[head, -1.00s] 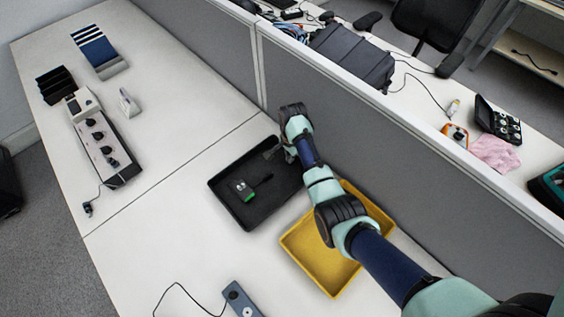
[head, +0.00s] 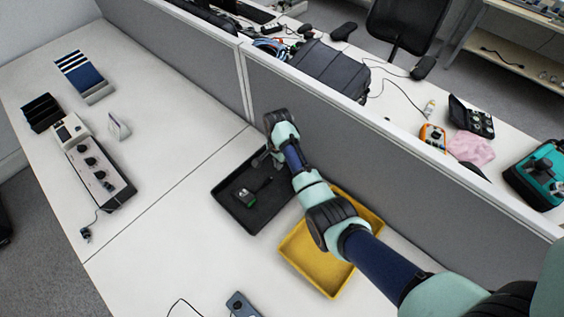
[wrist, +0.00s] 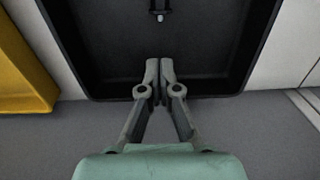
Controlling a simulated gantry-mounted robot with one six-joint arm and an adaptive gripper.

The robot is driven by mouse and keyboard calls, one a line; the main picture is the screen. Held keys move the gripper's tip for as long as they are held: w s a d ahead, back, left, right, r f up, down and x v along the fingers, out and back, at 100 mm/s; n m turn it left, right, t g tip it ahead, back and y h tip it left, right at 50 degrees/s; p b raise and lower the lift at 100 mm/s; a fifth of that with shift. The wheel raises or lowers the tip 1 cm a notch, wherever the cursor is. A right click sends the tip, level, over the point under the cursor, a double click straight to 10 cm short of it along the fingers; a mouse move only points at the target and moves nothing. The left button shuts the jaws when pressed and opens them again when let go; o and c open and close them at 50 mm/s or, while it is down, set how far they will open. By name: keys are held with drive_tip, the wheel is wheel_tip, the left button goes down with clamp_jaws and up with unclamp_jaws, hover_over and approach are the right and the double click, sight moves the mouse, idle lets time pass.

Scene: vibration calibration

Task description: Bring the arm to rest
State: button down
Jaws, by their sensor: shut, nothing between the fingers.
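My arm reaches in from the lower right of the head view, over the yellow tray. My gripper (head: 262,158) is at the far end of the black tray (head: 227,211), close to the grey divider. In the wrist view my gripper (wrist: 159,82) has its two fingers together and empty, over the near edge of the black tray (wrist: 160,88). Its height above the tray is hard to tell.
The grey divider (head: 330,140) runs behind both. A control box (head: 100,175) stands at the left. The table between is clear.

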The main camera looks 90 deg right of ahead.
wheel_tip(320, 180, up, 6)
drive_tip(key=shift+s+d+f+p, duration=0.15)
drive_tip(key=shift+f+p, duration=0.1)
drive_tip(key=shift+p, duration=0.3)
